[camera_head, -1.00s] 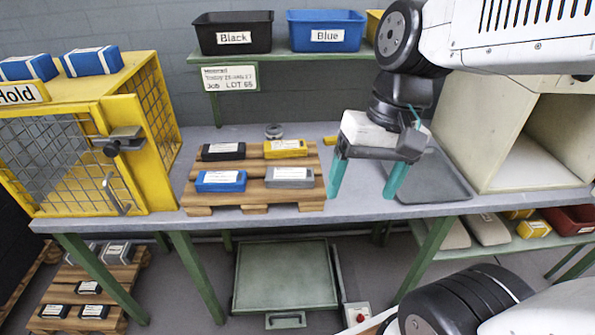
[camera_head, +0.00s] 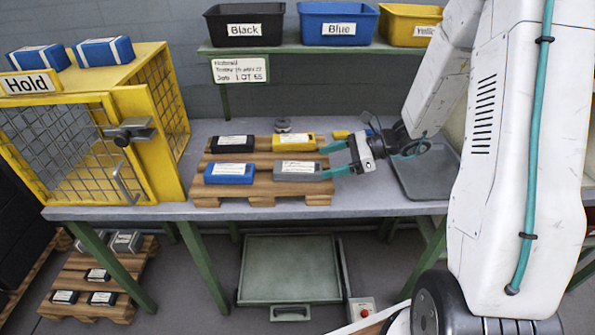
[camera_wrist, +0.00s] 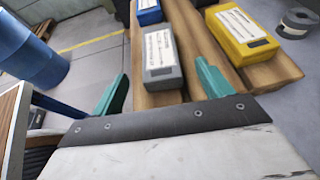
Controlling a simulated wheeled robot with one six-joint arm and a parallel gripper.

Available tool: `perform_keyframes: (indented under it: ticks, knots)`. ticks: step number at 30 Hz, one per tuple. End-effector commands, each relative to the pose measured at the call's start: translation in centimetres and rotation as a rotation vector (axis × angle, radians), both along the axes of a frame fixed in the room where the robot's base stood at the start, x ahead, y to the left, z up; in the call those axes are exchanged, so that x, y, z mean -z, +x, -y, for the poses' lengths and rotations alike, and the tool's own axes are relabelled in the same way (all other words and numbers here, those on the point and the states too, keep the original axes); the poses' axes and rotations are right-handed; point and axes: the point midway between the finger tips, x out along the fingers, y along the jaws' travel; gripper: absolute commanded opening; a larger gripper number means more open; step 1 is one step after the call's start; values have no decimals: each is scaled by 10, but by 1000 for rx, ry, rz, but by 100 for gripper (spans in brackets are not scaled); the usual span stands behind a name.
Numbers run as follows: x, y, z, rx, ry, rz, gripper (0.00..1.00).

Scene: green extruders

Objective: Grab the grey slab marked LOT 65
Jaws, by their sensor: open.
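A grey slab (camera_head: 298,171) with a white label lies at the front right of the wooden pallet (camera_head: 262,199) on the bench. The label print is too small to read. My gripper (camera_head: 325,160) is open and empty at the pallet's right side, its teal fingers pointing left towards the slab's right end. In the wrist view the grey slab (camera_wrist: 162,62) lies ahead, between the lines of the two fingers (camera_wrist: 161,80). I cannot tell whether a finger touches it.
A blue slab (camera_head: 229,173), a black slab (camera_head: 233,143) and a yellow slab (camera_head: 295,142) share the pallet. A grey tray (camera_head: 440,188) lies to the right. A yellow Hold cage (camera_head: 150,150) stands left. Other slabs, some grey (camera_head: 126,242), sit on a floor pallet.

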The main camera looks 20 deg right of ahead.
Motion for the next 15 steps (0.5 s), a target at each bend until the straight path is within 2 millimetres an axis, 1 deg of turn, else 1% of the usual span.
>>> perform_keyframes:
  ticks: [2,8,15]
  knots:
    - [5,3,-3,11,8,-7,78]
    - [13,10,-23,9,7,-9,78]
    - [26,21,-54,7,6,-7,78]
